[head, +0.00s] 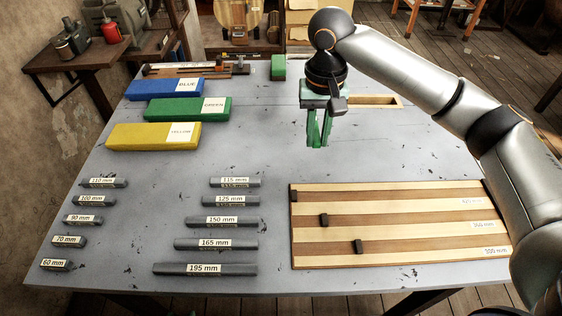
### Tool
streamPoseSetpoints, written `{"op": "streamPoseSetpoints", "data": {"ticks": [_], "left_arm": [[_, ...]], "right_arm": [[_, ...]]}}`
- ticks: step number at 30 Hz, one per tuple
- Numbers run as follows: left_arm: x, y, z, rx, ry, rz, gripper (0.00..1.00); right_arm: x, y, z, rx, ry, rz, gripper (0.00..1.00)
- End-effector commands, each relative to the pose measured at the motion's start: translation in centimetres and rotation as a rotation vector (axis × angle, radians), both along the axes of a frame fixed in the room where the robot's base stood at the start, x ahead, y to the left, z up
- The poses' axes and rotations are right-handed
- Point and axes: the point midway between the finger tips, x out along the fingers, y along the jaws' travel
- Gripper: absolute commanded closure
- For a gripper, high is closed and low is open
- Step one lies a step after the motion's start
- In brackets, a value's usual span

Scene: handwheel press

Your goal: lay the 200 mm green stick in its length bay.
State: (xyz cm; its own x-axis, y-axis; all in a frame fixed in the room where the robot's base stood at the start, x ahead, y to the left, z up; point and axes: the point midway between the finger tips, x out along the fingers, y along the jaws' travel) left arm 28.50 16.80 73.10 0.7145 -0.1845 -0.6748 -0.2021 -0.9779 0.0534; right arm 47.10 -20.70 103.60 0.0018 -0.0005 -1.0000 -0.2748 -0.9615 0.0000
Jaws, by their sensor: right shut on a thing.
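My right gripper (319,140) hangs above the back middle of the grey table, pointing down, behind the striped wooden board. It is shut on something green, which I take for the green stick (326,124). Its full length cannot be made out, and the gripper partly hides it. The striped wooden board (400,218) lies at the front right, with long lanes, dark stop blocks at staggered places and small length labels at its right end. The gripper is well apart from the board. My left gripper is not in view.
Blue (165,88), green (188,109) and yellow (153,136) labelled blocks lie at the back left. Several grey length-marked bars (218,221) lie in two columns at the front left. A small wooden tray (376,101) and a green block (278,68) sit towards the back. The table's middle is clear.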

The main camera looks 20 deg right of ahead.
Motion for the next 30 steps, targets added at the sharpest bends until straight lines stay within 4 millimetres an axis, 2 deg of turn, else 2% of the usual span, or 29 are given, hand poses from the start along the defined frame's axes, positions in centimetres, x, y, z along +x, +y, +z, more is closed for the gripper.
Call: {"op": "streamPoseSetpoints", "data": {"ticks": [1,3,9,18,24,30], "left_arm": [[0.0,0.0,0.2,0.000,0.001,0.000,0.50],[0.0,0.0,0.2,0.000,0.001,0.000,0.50],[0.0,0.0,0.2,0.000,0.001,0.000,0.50],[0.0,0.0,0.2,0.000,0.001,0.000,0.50],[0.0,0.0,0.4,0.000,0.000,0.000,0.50],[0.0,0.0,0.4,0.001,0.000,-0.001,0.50]], "right_arm": [[0.1,1.4,-0.5,0.000,0.001,0.004,1.00],[0.3,3.0,-1.5,-0.001,0.002,0.003,1.00],[0.5,5.6,-5.0,-0.001,0.001,0.000,1.00],[0.7,7.4,-7.4,-0.001,0.001,-0.001,1.00],[0.7,7.2,-9.9,-0.001,-0.001,-0.002,1.00],[0.7,7.2,-10.1,-0.001,-0.002,-0.001,1.00]]}}
